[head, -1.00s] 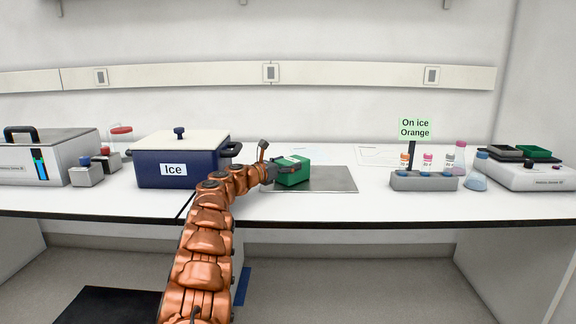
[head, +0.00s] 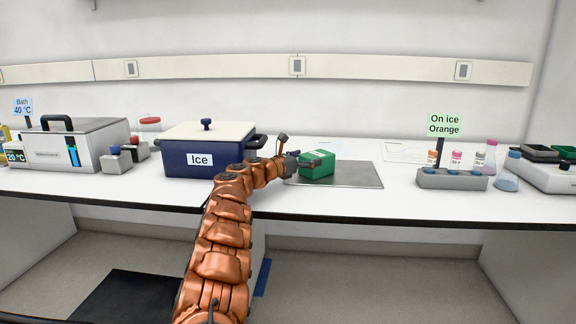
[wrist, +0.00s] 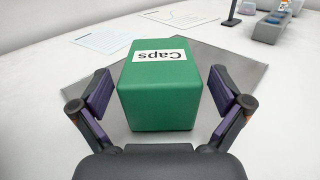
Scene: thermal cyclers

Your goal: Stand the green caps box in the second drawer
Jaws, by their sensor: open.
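The green caps box (head: 317,164) lies on a grey metal plate (head: 352,175) on the bench, right of the ice box. In the wrist view the green caps box (wrist: 160,88) shows its "Caps" label on top, upside down. My gripper (head: 291,163) is at the box's left side in the head view. In the wrist view my gripper (wrist: 164,97) is open, with one purple-padded finger on each side of the near end of the box and a visible gap at each. No drawer is in view.
A blue ice box (head: 190,158) with a white lid stands just left of my arm. A tube rack (head: 452,181) with an "On ice Orange" sign stands to the right. Paper sheets (wrist: 103,38) lie behind the plate. The bench front between plate and rack is clear.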

